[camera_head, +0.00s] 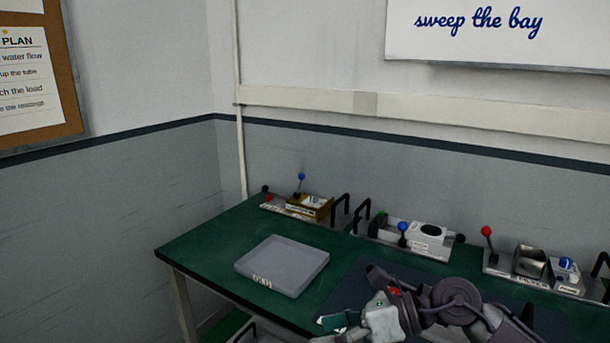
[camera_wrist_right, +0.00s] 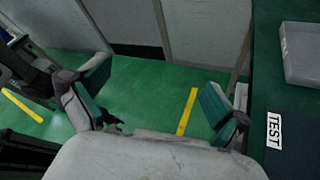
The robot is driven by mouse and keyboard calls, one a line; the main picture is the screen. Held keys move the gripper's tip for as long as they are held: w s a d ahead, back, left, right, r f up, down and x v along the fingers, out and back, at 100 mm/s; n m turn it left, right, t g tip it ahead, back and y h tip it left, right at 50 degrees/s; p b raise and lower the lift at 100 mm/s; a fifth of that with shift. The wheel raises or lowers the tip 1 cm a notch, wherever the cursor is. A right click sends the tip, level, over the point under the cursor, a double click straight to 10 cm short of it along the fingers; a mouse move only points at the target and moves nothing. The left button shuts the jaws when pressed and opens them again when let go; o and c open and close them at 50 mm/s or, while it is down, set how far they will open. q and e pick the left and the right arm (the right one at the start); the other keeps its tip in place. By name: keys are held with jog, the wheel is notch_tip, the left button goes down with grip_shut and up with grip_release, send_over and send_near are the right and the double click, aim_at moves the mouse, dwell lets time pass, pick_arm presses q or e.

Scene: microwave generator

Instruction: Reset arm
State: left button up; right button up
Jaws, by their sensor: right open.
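My right arm is folded low over the front of the green table (camera_head: 215,251) in the head view. Its gripper (camera_head: 338,321) is at the bottom edge of that view, in front of the grey tray (camera_head: 282,266), apart from it. In the right wrist view the two fingers of my right gripper (camera_wrist_right: 155,92) stand wide apart. My left gripper is not in view.
Along the table's back stand a panel with a blue-knobbed lever (camera_head: 301,178), a white unit (camera_head: 426,232) and a panel with a red-knobbed lever (camera_head: 487,232). Black handles rise between them. A TEST label (camera_wrist_right: 274,130) lies beside the tray in the wrist view.

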jog(key=a+r+m+t+y, duration=0.3)
jog(key=r+m+t+y, duration=0.1)
jog(key=r+m+y, duration=0.2)
jog(key=w+d+r+m+t+h, duration=0.2)
jog(key=d+m+t+h, duration=0.15)
jog(key=m+t, duration=0.75)
jog(key=s+d+f+m+h, duration=0.1)
jog(key=d+f+m+h, duration=1.4)
jog(key=m, duration=0.7)
jog(key=s+d+f+m+g+h, duration=0.1)
jog(key=s+f+m+g, duration=0.2)
jog(key=s+f+g, duration=0.55)
jog(key=s+d+f+m+g, duration=0.1)
jog(key=s+f+m+g, duration=0.25)
jog(key=s+f, duration=0.95)
jog(key=s+f+g, duration=0.1)
jog(key=s+f, duration=0.1)
jog(key=f, duration=0.9)
jog(key=s+f+g, duration=0.1)
jog(key=s+f, duration=0.1)
jog(key=f, duration=1)
jog(key=s+d+f, duration=0.3)
jog(key=s+f, duration=1.3)
jog(key=shift+n+g, duration=0.35)
jog(key=shift+g, duration=0.05)
